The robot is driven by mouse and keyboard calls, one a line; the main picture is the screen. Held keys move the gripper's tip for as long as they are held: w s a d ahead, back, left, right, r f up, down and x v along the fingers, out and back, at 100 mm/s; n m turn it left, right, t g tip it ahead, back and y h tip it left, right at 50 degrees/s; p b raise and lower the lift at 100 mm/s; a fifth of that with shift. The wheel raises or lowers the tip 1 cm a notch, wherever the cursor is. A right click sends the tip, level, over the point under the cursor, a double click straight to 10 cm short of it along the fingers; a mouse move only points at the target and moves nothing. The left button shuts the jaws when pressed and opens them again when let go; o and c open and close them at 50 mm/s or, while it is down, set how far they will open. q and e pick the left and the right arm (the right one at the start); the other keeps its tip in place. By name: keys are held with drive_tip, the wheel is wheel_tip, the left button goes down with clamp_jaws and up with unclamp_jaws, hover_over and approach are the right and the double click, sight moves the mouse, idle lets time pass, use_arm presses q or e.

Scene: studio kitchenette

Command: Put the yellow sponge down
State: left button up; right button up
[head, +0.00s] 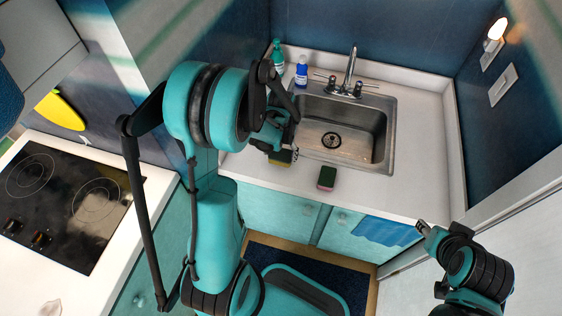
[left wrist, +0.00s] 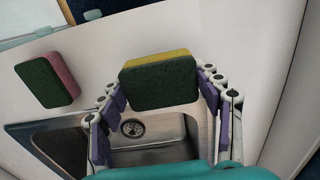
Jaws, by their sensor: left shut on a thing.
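My left gripper (head: 284,148) is shut on the yellow sponge (head: 279,161), which has a dark green scouring side. In the head view they are at the left front of the sink, over the white counter, with the gripper covering part of the sponge. In the left wrist view the yellow sponge (left wrist: 158,82) sits between both fingers, green face toward the camera. I cannot tell whether it touches the counter. My right gripper (head: 423,228) is at the lower right, away from the sponge; its fingers are too small to judge.
A green and pink sponge (head: 327,178) lies on the counter (head: 400,197) in front of the metal sink (head: 377,125). A green bottle (head: 278,57) and a blue bottle (head: 301,72) stand behind, near the faucet (head: 350,68). The counter's right front is clear.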

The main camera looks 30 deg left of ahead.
sight(281, 161)
use_arm(q)
wheel_tip(281, 161, down, 3)
drive_tip(key=shift+b, duration=0.55)
drive_tip(key=shift+f, duration=0.3)
drive_tip(key=shift+f, duration=0.1)
drive_tip(key=o, duration=1.3)
